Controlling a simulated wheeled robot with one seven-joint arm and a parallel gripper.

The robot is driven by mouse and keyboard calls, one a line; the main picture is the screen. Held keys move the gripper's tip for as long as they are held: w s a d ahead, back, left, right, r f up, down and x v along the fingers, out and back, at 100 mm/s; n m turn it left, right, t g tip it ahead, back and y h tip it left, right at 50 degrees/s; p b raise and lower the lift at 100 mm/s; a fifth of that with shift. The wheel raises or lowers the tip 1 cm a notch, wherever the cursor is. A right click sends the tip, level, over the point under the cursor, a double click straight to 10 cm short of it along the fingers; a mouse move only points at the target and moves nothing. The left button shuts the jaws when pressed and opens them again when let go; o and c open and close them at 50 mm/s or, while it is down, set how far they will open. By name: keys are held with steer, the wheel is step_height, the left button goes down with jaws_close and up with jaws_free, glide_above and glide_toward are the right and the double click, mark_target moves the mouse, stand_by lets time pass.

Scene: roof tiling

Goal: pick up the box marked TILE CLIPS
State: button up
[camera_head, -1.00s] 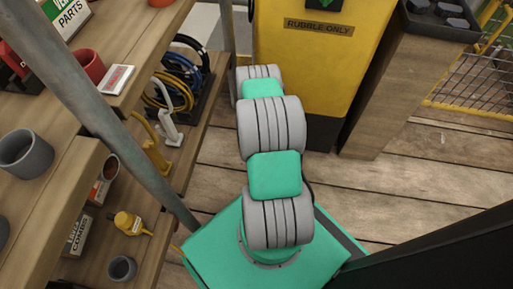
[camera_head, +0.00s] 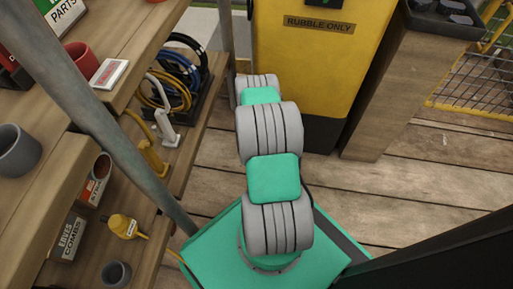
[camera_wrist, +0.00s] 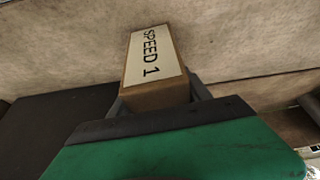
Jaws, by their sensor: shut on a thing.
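My gripper (camera_wrist: 160,100) shows in the wrist view, shut on a small brown box (camera_wrist: 155,67). The box's cream label reads "SPEED 1", and one finger lies on each side of its near end. The far end of the box points away over a pale, worn surface. No box marked TILE CLIPS can be read in either view. In the head view my gripper is hidden behind my arm.
A yellow RUBBLE ONLY bin (camera_head: 310,60) stands ahead. Plank floor (camera_head: 410,185) is clear at right.

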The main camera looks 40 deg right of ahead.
jaws_close()
steer(key=shift+r, duration=0.2)
stand_by(0.3)
